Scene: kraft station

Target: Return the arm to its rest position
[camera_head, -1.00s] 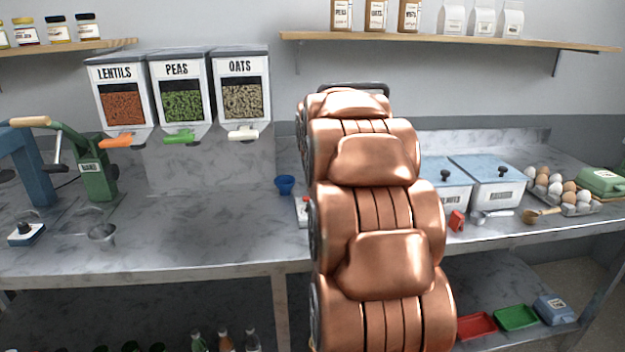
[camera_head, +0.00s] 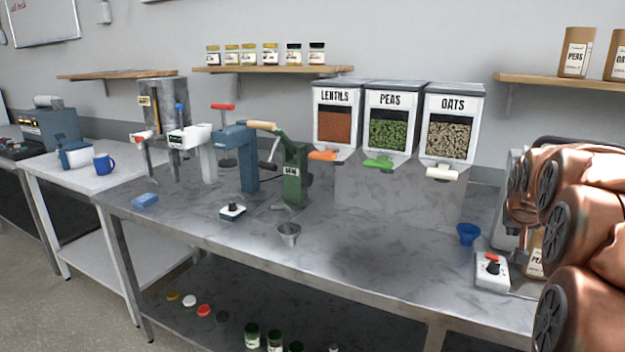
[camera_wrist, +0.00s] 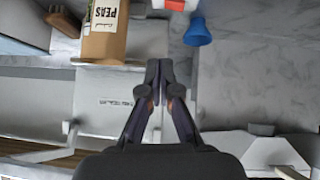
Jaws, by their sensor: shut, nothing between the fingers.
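My copper-coloured arm fills the right edge of the head view, and its end is out of sight there. In the wrist view my gripper (camera_wrist: 159,70) is shut, with its dark fingertips together and nothing between them. It is above the worktop, over a flat grey-white device (camera_wrist: 120,95). A brown bag labelled PEAS (camera_wrist: 104,35) lies left of the fingertips in that view. The bag also shows partly behind my arm in the head view (camera_head: 536,262). A blue cup (camera_wrist: 197,32) is to the right of the fingertips, apart from them.
In the head view the blue cup (camera_head: 468,233) and a white box with a red-and-black knob (camera_head: 491,272) are beside my arm. LENTILS, PEAS (camera_head: 390,125) and OATS dispensers hang behind the marble worktop (camera_head: 370,240).

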